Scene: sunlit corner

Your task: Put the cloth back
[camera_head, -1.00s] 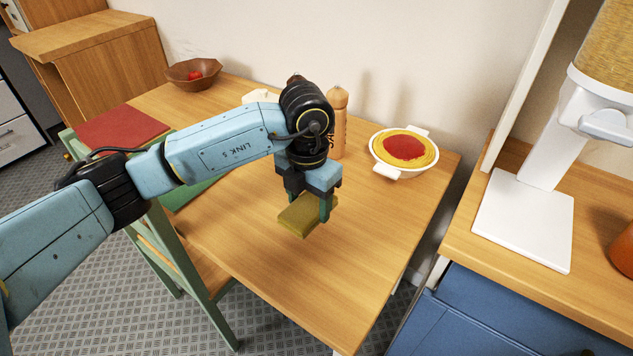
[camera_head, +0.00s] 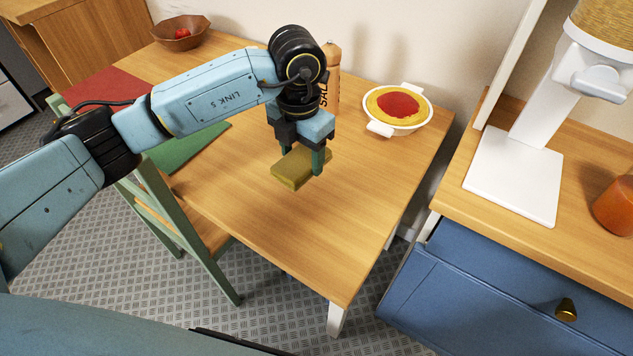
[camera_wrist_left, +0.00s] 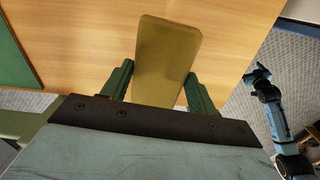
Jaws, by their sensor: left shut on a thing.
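The cloth (camera_head: 296,170) looks like a folded olive-yellow pad. My left gripper (camera_head: 304,164) is shut on it, above the middle of the wooden table (camera_head: 250,215). In the left wrist view the cloth (camera_wrist_left: 165,60) sticks out between the two green fingers (camera_wrist_left: 158,84), over the wood. I cannot tell how high the cloth hangs above the table. At the right of the left wrist view my right gripper (camera_wrist_left: 258,75) is small, away over the floor; its jaws are too small to read.
A brown bowl (camera_head: 180,38), a red mat (camera_head: 108,92) and a green mat (camera_head: 198,148) are at left. A chair (camera_head: 180,225) stands in front. A blue counter (camera_head: 480,280) with a dispenser (camera_head: 520,160) is right.

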